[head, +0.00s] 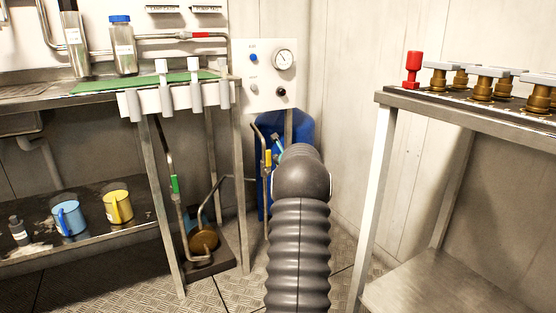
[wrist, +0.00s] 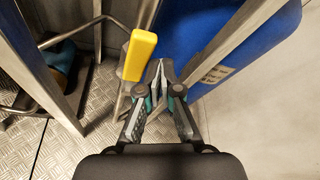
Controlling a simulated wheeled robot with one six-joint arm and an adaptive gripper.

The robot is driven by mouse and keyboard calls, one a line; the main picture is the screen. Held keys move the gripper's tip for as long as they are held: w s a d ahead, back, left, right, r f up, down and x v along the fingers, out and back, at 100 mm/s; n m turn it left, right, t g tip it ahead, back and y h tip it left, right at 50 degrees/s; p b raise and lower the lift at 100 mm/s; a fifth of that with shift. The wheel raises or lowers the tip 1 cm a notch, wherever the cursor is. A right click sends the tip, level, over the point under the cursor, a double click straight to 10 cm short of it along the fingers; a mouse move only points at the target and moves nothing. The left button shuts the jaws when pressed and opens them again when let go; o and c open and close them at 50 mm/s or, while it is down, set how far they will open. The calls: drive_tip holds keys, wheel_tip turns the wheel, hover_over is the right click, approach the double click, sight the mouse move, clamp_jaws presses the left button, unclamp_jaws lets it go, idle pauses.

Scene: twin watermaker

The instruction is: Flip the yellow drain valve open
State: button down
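The yellow drain valve handle (head: 268,158) stands upright on a thin pipe in front of the blue tank, just left of my arm. It also shows large in the wrist view (wrist: 138,55), slightly tilted. My gripper (wrist: 161,72) has its fingertips together and nothing visible between them. The tips are immediately right of the handle's lower end; I cannot tell whether they touch it. In the head view my own arm hides most of the gripper. The valve body below the handle is partly hidden by the gripper.
The blue tank (head: 298,127) is close behind and right of the handle. A steel bench leg (head: 240,185) stands to the left, and a green-handled pipe (head: 175,184) beyond it. A steel table (head: 412,102) with a red valve (head: 413,68) is on the right. The floor between is clear.

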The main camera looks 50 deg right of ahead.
drive_tip(key=shift+w+a+r, duration=0.15)
drive_tip(key=shift+w, duration=0.15)
drive_tip(key=s+d+p, duration=0.2)
drive_tip(key=s+d, duration=0.1)
drive_tip(key=d, duration=0.1)
drive_tip(key=s+a+b, duration=0.2)
drive_tip(key=s+a, duration=0.4)
drive_tip(key=shift+s+a, duration=0.15)
drive_tip(key=shift+s, duration=0.2)
